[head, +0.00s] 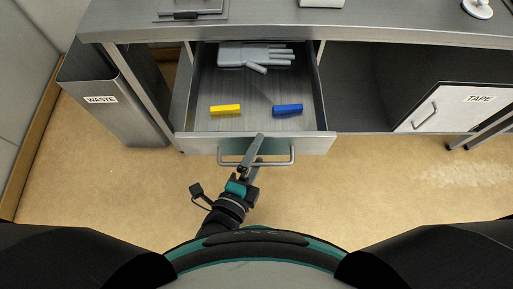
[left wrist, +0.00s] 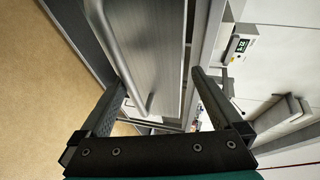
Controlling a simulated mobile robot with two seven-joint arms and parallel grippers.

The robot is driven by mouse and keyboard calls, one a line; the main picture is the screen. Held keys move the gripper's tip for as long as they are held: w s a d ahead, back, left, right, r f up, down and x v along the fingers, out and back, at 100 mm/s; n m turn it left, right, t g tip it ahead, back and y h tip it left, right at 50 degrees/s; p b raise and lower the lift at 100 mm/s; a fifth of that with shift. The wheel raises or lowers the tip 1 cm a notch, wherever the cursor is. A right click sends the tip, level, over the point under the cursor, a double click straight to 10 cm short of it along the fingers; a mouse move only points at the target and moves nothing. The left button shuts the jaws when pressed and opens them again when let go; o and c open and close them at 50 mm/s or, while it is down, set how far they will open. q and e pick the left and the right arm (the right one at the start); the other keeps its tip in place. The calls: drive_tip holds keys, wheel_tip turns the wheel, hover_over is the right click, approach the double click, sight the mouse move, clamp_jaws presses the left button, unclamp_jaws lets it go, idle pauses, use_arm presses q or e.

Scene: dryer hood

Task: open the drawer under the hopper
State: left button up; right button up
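The grey drawer (head: 235,146) under the counter is pulled well out in the head view, its inside showing. Its bar handle (head: 225,163) runs along the front, and also shows in the left wrist view (left wrist: 118,50). The hopper cannot be made out in the head view. My right gripper is not in view.
The drawer holds a grey glove (head: 256,56), a yellow block (head: 225,110) and a blue block (head: 288,109). A WASTE bin (head: 122,105) stands left. A TAPE door or box (head: 455,108) is right. The floor (head: 400,185) before the drawer is clear.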

use_arm(q)
drive_tip(key=shift+t, duration=0.4)
drive_tip(key=r+p, duration=0.4)
drive_tip(key=r, duration=0.1)
drive_tip(key=r+p, duration=0.4)
drive_tip(key=r, duration=0.1)
drive_tip(key=w+r+p, duration=0.1)
drive_tip(key=r+p, duration=0.4)
drive_tip(key=shift+r, duration=0.35)
drive_tip(key=shift+c, duration=0.9)
drive_tip(key=shift+s+r+p, duration=0.1)
drive_tip(key=shift+r+p, duration=0.45)
drive_tip(key=shift+p, duration=0.05)
drive_tip(key=shift+f, duration=0.1)
